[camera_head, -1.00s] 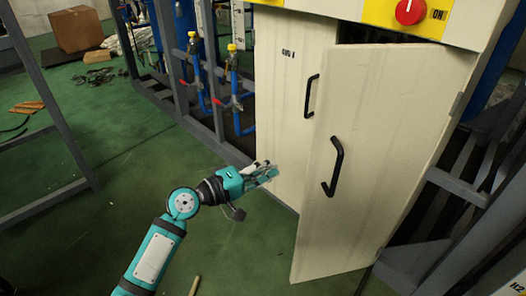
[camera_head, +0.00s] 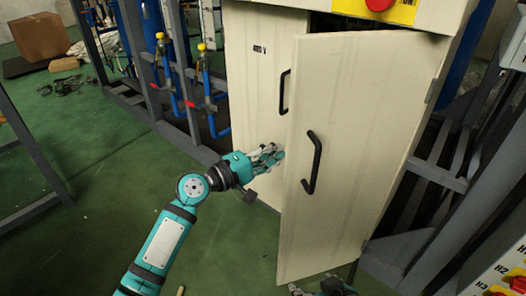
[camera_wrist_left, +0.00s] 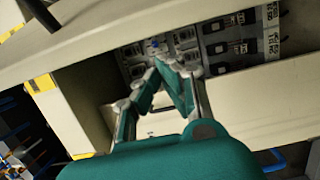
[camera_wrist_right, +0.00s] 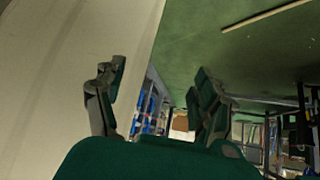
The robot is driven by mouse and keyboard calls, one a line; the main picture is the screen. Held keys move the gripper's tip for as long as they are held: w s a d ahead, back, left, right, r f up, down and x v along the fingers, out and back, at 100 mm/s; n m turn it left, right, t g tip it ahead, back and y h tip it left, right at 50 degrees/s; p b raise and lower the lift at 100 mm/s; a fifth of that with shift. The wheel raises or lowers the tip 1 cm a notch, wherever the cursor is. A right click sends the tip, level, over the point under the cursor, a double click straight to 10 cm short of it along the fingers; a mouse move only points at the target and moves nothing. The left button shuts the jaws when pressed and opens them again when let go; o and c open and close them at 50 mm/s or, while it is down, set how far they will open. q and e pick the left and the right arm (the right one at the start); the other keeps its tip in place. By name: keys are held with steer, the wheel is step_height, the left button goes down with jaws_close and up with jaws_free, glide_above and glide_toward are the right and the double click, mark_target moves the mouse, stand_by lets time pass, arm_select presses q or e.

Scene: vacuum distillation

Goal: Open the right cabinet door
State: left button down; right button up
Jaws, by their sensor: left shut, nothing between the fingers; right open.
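The right cabinet door (camera_head: 355,160) is cream with a black bar handle (camera_head: 312,162) and stands ajar, with a dark gap above its top edge. The left door (camera_head: 258,75) beside it looks shut and has its own black handle (camera_head: 284,92). My left gripper (camera_head: 272,156) is at the free edge of the right door, in front of the left door; I cannot tell whether it touches. In the left wrist view its fingers (camera_wrist_left: 165,75) are shut and empty, before the cabinet's switches (camera_wrist_left: 228,45). My right gripper (camera_head: 322,289) is low by the right door's bottom; its fingers (camera_wrist_right: 158,88) are open and empty.
Blue pipes with red-handled valves (camera_head: 207,105) and grey frame posts stand left of the cabinet. A grey frame (camera_head: 435,175) is close on the right. A red button (camera_head: 379,4) sits above the door. Green floor (camera_head: 100,200) is open at left.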

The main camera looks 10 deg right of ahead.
arm_select(q)
steer(key=shift+s+r, duration=0.1)
steer(key=shift+s, duration=1)
arm_select(e)
steer(key=shift+s+d+f+g, duration=0.15)
steer(key=shift+s+f+g, duration=0.1)
steer(key=shift+s, duration=0.2)
steer(key=shift+s+d+f+g, duration=0.15)
steer(key=shift+s+g, duration=0.1)
steer(key=shift+s, duration=0.15)
